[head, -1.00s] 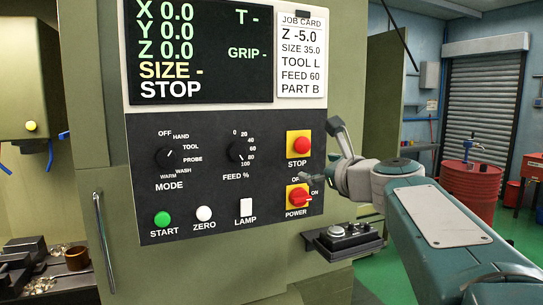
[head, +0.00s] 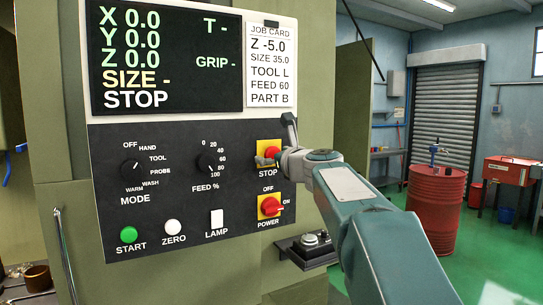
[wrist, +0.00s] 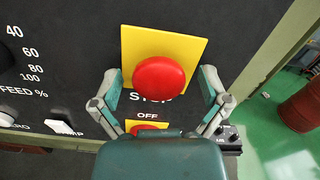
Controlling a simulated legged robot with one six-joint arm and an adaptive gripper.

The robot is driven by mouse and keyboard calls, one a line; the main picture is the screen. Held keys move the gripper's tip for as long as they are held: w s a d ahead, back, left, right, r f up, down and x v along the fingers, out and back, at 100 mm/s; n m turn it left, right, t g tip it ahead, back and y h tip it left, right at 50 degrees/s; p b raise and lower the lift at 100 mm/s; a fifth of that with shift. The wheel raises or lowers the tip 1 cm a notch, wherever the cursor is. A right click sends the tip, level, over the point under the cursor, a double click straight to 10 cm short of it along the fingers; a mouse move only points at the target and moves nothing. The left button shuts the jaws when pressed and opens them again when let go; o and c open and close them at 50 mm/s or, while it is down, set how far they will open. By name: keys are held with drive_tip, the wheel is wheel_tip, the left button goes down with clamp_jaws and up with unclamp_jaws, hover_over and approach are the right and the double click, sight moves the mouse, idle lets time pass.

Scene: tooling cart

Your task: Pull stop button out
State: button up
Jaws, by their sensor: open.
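The stop button is a red mushroom head (wrist: 159,80) on a yellow square plate, set in the dark control panel. In the head view the stop button (head: 270,153) is at the panel's upper right, partly covered by my gripper. My gripper (wrist: 158,85) is open in the wrist view, with one finger on each side of the red head and visible gaps to both. In the head view my gripper (head: 274,140) is in front of the stop button. Whether the fingertips touch the plate cannot be told. The display reads STOP.
The red power switch (head: 270,206) sits just below the stop button. A small shelf (head: 308,250) juts out under the panel. The feed knob (head: 210,164) is to the left. A red barrel (head: 436,210) stands well off to the right.

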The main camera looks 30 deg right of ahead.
drive_tip(key=shift+a, duration=0.1)
drive_tip(key=c, duration=1.2)
drive_tip(key=shift+s, duration=0.45)
drive_tip(key=shift+c, duration=0.2)
drive_tip(key=o, duration=1.2)
drive_tip(key=shift+o, duration=0.2)
drive_tip(key=shift+s, duration=0.1)
drive_tip(key=s, duration=1.2)
drive_tip(key=shift+d, duration=0.2)
drive_tip(key=shift+a+f, duration=0.1)
drive_tip(key=shift+f, duration=0.05)
